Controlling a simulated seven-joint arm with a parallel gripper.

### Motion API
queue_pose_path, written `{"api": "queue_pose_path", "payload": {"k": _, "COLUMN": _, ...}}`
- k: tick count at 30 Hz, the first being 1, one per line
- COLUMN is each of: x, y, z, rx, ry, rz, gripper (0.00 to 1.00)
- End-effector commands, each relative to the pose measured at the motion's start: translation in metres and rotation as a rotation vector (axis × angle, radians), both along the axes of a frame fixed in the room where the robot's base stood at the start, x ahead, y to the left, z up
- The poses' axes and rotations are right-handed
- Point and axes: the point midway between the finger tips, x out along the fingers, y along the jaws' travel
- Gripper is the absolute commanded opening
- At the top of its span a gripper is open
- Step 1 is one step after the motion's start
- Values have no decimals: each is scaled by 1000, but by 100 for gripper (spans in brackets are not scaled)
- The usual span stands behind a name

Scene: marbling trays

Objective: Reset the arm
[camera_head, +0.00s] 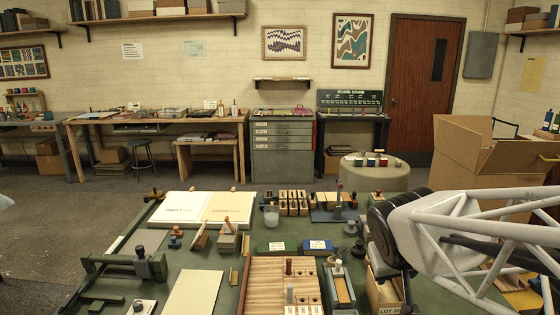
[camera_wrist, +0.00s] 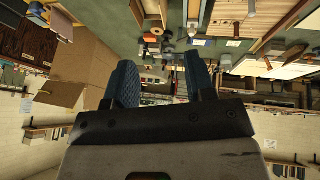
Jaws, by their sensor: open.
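My arm (camera_head: 470,225), a white lattice link with dark round joints, reaches in from the right edge in the head view, over the right part of the green worktable (camera_head: 165,278). My gripper (camera_wrist: 160,76) shows in the wrist view as two blue textured fingers, spread apart with nothing between them. I cannot make out the fingertips in the head view. The wrist view looks upside down, with the table at the top and the pale wall at the bottom. The fingers appear clear of the table items.
The table holds an open white book (camera_head: 185,207), a slatted wooden rack (camera_head: 262,285), a glass cup (camera_head: 271,216) and several stamps and blocks. An open cardboard box (camera_head: 480,160) stands behind my arm at right. Open floor lies left.

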Motion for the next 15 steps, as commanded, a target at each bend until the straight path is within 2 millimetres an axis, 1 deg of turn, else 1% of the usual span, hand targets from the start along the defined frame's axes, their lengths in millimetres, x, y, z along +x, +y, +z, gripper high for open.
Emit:
{"api": "queue_pose_path", "payload": {"k": 1, "x": -17, "y": 3, "z": 0, "rx": 23, "ry": 25, "rz": -13, "gripper": 50}}
{"api": "queue_pose_path", "payload": {"k": 6, "x": -70, "y": 16, "z": -5, "rx": 113, "ry": 121, "rz": -38, "gripper": 50}}
{"api": "queue_pose_path", "payload": {"k": 10, "x": -100, "y": 26, "z": -9, "rx": 171, "ry": 175, "rz": -40, "gripper": 50}}
{"api": "queue_pose_path", "payload": {"k": 12, "x": -110, "y": 30, "z": -9, "rx": 193, "ry": 194, "rz": -40, "gripper": 50}}
{"api": "queue_pose_path", "payload": {"k": 15, "x": -119, "y": 34, "z": -11, "rx": 213, "ry": 213, "rz": -36, "gripper": 50}}
